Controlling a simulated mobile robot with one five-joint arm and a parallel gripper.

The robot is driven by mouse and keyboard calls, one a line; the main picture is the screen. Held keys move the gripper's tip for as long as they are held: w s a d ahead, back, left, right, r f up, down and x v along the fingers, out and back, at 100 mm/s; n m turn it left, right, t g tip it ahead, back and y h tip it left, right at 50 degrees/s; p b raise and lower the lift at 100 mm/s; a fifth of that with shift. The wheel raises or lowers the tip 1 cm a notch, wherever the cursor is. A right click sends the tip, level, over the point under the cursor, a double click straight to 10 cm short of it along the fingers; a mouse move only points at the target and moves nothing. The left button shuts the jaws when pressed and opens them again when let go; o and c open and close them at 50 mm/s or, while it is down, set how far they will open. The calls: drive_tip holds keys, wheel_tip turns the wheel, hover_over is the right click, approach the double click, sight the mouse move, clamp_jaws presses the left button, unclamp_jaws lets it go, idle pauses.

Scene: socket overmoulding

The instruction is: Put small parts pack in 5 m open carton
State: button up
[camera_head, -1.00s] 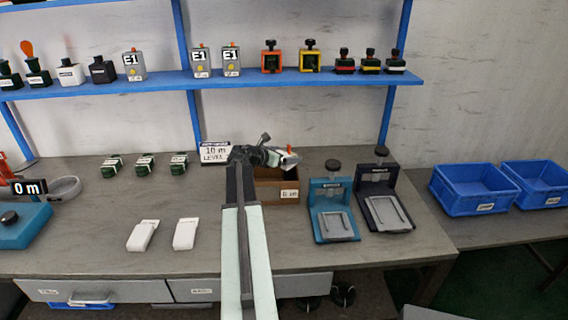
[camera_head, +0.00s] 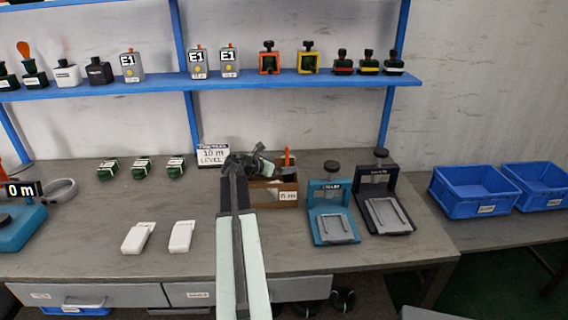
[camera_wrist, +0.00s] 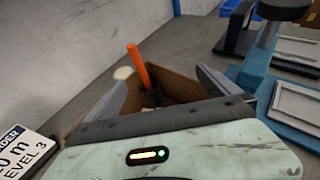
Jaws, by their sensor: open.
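The open carton (camera_head: 288,196) is a brown box on the bench, with a white label on its front that I cannot read surely. It also shows in the wrist view (camera_wrist: 182,86). An orange stick (camera_wrist: 138,66) with a dark lower end stands up inside it. My gripper (camera_wrist: 161,77) is open above the carton, with its fingers spread and nothing seen between their tips. In the head view my gripper (camera_head: 264,165) is over the carton's left part. I cannot surely identify the small parts pack; my gripper body hides part of the carton's inside.
A level sign (camera_head: 213,155) stands left of the carton. A teal fixture (camera_head: 334,228) and a dark fixture (camera_head: 386,214) stand to its right. Two white packs (camera_head: 138,237) lie at the front left. A blue shelf (camera_head: 300,78) runs above. Blue bins (camera_head: 472,192) stand at right.

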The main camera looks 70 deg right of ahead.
drive_tip(key=p+v, duration=0.3)
drive_tip(key=v, duration=0.7)
drive_tip(key=shift+w+a, duration=0.1)
drive_tip(key=w+a+f+m+t+y, duration=0.2)
drive_tip(key=w+a+f, duration=0.1)
drive_tip(key=w+a, duration=0.5)
drive_tip(key=w+a+f+m+t+y, duration=0.1)
drive_tip(key=w+a+f+m, duration=0.2)
drive_tip(key=w+a, duration=0.5)
drive_tip(key=w+a+f+m+t+y, duration=0.2)
drive_tip(key=w+a+f, duration=0.3)
drive_tip(key=a, duration=1.2)
drive_tip(key=shift+w+a+m+t+y, duration=0.15)
drive_tip(key=shift+w+m+t+y, duration=0.15)
drive_tip(key=shift+w, duration=1.75)
drive_tip(key=w+a+f+m+y, duration=0.1)
drive_tip(key=a+f+m+y, duration=0.15)
drive_tip(key=a, duration=1.55)
drive_tip(key=a+f+m+y, duration=0.1)
drive_tip(key=a+m+y, duration=0.25)
drive_tip(key=a, duration=1.55)
drive_tip(key=shift+n+y, duration=0.3)
drive_tip(key=r+p, duration=0.1)
drive_tip(key=p, duration=0.1)
drive_tip(key=r+p, duration=0.4)
drive_tip(key=shift+w+d+r, duration=0.15)
drive_tip(key=shift+w+r, duration=0.1)
drive_tip(key=shift+w, duration=0.05)
